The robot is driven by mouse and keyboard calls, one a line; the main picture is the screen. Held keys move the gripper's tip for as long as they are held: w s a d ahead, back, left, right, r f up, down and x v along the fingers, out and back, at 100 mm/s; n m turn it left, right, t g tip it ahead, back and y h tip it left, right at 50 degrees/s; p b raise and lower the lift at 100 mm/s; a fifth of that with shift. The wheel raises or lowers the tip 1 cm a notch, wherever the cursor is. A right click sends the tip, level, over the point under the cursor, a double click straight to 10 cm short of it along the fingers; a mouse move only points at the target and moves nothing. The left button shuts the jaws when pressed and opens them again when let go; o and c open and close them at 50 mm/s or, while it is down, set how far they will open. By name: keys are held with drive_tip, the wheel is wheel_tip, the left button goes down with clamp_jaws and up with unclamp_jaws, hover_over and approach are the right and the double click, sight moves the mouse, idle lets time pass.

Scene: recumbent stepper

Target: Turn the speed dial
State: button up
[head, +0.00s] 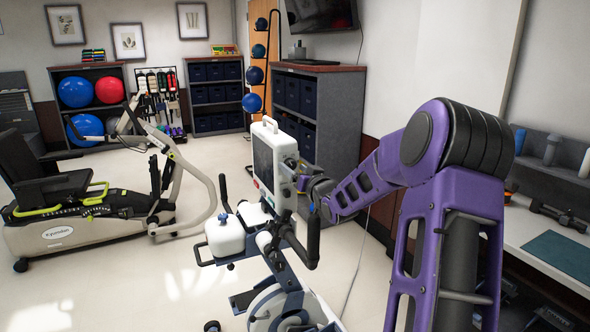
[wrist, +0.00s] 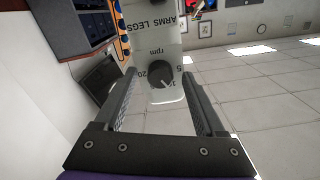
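The speed dial (wrist: 159,75) is a dark round knob on a light panel (wrist: 153,42) marked "rpm", "ARMS LEGS" and numbers including 5 and 20. In the wrist view it appears between the tips of my open gripper (wrist: 159,71), with a finger on each side and visible gaps to both. I cannot tell how far the fingertips reach along the knob. In the head view my gripper (head: 303,184) is at the right side of the white console (head: 264,158); the dial cannot be made out there.
The console stands on a white exercise machine with black handles (head: 313,240). A recumbent stepper (head: 95,215) is at the left. A dark cabinet (head: 318,108) stands behind the console, and a counter (head: 550,235) is at the right.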

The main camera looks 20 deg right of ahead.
drive_tip(key=shift+r, duration=0.15)
wheel_tip(320, 180, up, 10)
drive_tip(key=p, duration=0.1)
idle(0.5)
drive_tip(key=shift+a, duration=0.1)
